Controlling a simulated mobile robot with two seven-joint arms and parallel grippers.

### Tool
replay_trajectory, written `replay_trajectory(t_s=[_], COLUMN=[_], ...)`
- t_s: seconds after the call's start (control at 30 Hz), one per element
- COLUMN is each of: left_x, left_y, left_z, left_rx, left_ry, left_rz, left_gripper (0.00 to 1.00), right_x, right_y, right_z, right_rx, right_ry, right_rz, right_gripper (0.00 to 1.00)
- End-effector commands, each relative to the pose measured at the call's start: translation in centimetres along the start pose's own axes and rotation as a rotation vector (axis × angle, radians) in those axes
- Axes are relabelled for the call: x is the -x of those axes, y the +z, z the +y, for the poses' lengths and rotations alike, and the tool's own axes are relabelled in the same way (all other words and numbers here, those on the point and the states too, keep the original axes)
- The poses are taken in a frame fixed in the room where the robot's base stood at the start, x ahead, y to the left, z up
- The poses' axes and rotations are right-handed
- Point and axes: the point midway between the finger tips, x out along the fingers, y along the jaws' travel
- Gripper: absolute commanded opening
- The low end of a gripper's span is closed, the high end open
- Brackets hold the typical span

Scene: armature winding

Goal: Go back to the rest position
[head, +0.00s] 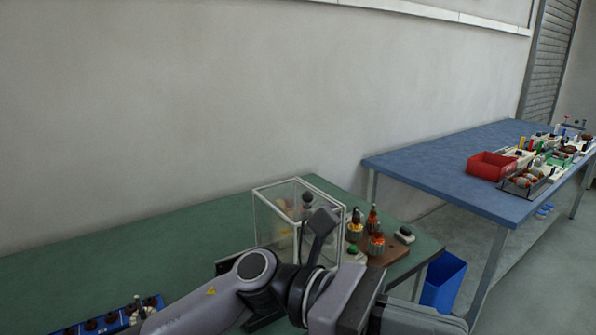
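My arm links cross the bottom centre of the head view, over the green table (130,252). The links hide part of the table's front. I see no gripper fingers on either side, so neither gripper's opening shows. A clear box with a pale frame (277,212) stands on the table just behind my arm. Its lower front is partly hidden by the arm.
A brown board (392,254) with several orange-and-copper wound parts (376,244) lies right of the box. A blue rack (112,321) sits at lower left. A blue bin (442,284) is on the floor. A blue table (440,167) holds a red bin (490,166).

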Motion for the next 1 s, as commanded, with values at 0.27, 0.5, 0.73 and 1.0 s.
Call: replay_trajectory(t_s=[0.27, 0.5, 0.73, 1.0], left_x=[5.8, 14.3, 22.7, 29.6], left_y=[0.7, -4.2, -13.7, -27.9], left_z=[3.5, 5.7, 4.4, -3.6], left_rx=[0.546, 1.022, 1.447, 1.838], left_ry=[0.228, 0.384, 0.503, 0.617], left_rz=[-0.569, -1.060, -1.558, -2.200], left_gripper=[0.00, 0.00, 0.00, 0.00], right_x=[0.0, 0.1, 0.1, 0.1], right_y=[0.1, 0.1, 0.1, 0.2], right_z=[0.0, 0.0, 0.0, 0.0], right_rx=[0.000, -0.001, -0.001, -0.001], right_ry=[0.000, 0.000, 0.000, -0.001], right_rz=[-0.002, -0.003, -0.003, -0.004], right_gripper=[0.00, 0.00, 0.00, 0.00])
